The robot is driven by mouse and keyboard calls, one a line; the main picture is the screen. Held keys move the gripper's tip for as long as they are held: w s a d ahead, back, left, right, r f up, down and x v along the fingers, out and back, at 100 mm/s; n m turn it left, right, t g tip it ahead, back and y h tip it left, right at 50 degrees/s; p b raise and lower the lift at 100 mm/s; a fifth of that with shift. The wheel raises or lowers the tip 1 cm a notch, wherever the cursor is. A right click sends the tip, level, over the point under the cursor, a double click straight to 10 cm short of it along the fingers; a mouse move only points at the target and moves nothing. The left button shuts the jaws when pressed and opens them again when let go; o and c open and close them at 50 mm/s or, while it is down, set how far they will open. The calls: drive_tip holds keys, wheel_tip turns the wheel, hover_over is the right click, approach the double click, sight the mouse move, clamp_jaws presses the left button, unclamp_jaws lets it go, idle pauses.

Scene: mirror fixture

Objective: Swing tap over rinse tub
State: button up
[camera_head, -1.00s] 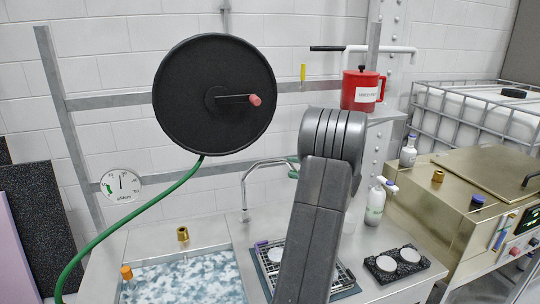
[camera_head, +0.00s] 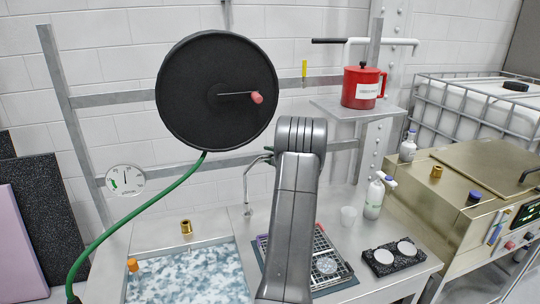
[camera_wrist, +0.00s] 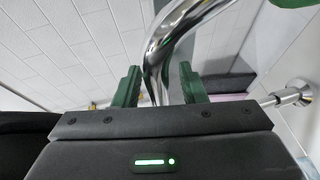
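The chrome tap (camera_head: 248,190) rises behind the water-filled tub, and its curved spout runs right until my arm hides it. In the wrist view the bent chrome spout (camera_wrist: 157,60) passes between the two green fingers of my gripper (camera_wrist: 160,86). The fingers are apart, one on each side of the spout. A gap shows on the right; contact on the left is unclear. The tub, likely the rinse tub (camera_head: 180,248), is at front left with mottled blue-white contents. The spout's end is hidden.
A black hose reel (camera_head: 200,95) with a green hose hangs above the counter. A red canister (camera_head: 361,85) stands on a shelf.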

clamp_jaws()
drive_tip(key=shift+s+f+b, duration=0.1)
drive_tip(key=shift+s+b, duration=0.05)
drive_tip(key=shift+b, duration=0.5)
